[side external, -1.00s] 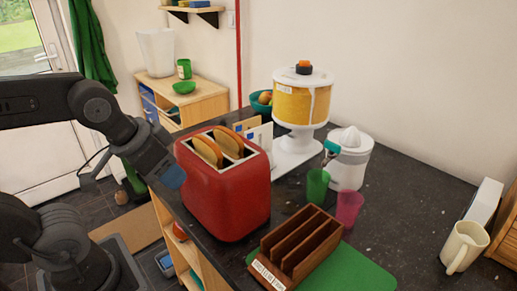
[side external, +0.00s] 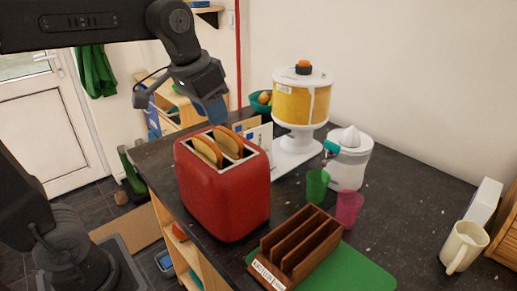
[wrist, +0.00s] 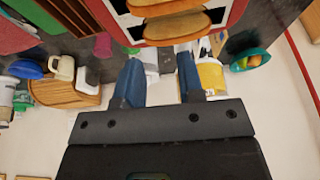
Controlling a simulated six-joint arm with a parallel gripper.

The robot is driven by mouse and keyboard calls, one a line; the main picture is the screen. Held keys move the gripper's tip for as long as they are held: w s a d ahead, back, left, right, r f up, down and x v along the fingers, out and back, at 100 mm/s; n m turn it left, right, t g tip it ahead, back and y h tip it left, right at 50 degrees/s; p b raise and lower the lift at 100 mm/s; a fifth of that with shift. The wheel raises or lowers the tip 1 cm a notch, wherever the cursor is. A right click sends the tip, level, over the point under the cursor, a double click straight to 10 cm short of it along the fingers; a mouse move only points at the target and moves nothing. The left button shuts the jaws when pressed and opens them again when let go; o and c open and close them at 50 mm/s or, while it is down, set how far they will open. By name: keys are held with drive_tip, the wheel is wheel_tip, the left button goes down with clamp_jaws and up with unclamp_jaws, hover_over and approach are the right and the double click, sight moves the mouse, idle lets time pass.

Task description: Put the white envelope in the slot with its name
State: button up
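A white envelope (side external: 262,139) with a blue mark stands behind the red toaster (side external: 232,200), beside a tan envelope (side external: 246,125). The toaster hides its lower part. The brown wooden rack (side external: 322,241) has several slots and white name labels (side external: 268,274) on its front; the names are too small to read surely. My gripper (side external: 214,118) is above the toaster's far left edge, to the left of the envelopes and apart from them. In the wrist view its blue fingers (wrist: 160,82) are spread with nothing held between them.
Two bread slices stick up from the toaster. A yellow drink dispenser (side external: 302,100), white juicer (side external: 349,158), green cup (side external: 317,185) and pink cup (side external: 349,207) stand right of it. The rack sits on a green mat (side external: 360,272). A cream jug (side external: 463,246) stands far right; the counter before it is clear.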

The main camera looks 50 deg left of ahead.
drive_tip(key=w+a+r+g, duration=0.1)
drive_tip(key=w+a+g, duration=0.15)
drive_tip(key=w, duration=1.15)
drive_tip(key=g, duration=0.1)
hover_over(269, 134)
wheel_tip(269, 134, down, 5)
drive_tip(key=shift+m, duration=0.3)
wheel_tip(269, 134, down, 13)
drive_tip(key=shift+w+a+f, duration=0.1)
drive_tip(key=shift+w+f, duration=0.05)
drive_tip(key=shift+f, duration=0.05)
clamp_jaws()
